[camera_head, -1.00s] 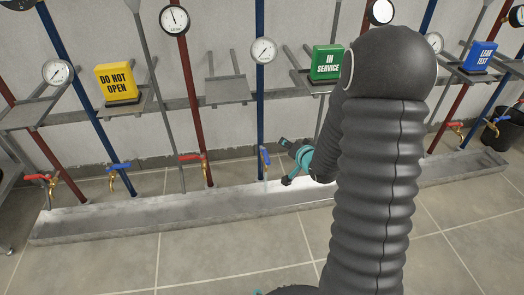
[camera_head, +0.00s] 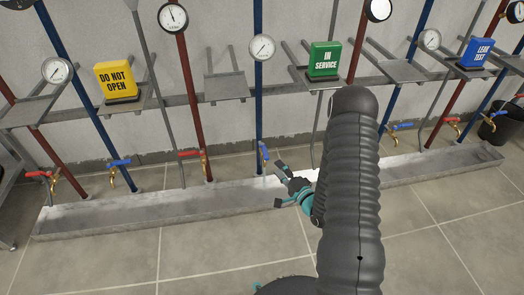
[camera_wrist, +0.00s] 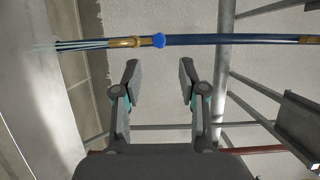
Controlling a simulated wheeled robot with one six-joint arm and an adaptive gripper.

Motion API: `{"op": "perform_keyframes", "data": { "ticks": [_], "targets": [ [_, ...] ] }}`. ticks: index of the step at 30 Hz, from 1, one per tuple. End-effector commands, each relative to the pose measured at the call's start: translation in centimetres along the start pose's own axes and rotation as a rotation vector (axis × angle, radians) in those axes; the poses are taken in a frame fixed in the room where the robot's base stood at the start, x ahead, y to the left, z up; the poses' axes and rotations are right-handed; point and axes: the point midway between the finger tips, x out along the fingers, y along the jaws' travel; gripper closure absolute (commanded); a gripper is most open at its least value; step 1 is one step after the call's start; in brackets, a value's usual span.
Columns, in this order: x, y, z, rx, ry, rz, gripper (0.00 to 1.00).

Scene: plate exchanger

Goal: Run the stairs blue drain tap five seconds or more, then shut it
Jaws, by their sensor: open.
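A blue-handled tap (camera_head: 263,152) sits low on the middle blue pipe, above the trough. Its handle stands in line with the pipe, unlike the crosswise handles of the other blue taps. In the wrist view its blue handle end (camera_wrist: 158,40) and brass body (camera_wrist: 125,42) show, with pale water streaks (camera_wrist: 75,45) running from the outlet. My gripper (camera_head: 280,185) is open and empty, to the right of and below the tap. In the wrist view my gripper's fingers (camera_wrist: 158,68) are apart, short of the handle and not touching it. No stairs are visible.
A long metal trough (camera_head: 90,217) runs beneath the pipes. Red taps (camera_head: 192,154) and another blue tap (camera_head: 120,162) stand nearby. Yellow (camera_head: 115,80), green (camera_head: 324,60) and blue (camera_head: 477,53) signs sit on shelves. The tiled floor in front is clear.

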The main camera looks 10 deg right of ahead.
Motion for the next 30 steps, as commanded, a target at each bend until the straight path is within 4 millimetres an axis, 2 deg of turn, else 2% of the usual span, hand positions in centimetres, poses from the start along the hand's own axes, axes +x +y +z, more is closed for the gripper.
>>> {"op": "perform_keyframes", "data": {
  "ticks": [12,18,24,30],
  "targets": [
    [7.8,0.0,0.1,-0.004,-0.002,-0.002,0.58],
    [10.6,0.0,0.0,-0.003,0.0,0.0,0.58],
    [11.9,0.0,0.0,-0.002,0.0,0.001,0.58],
    [12.1,0.0,0.0,-0.002,0.001,0.001,0.58]
  ]
}}
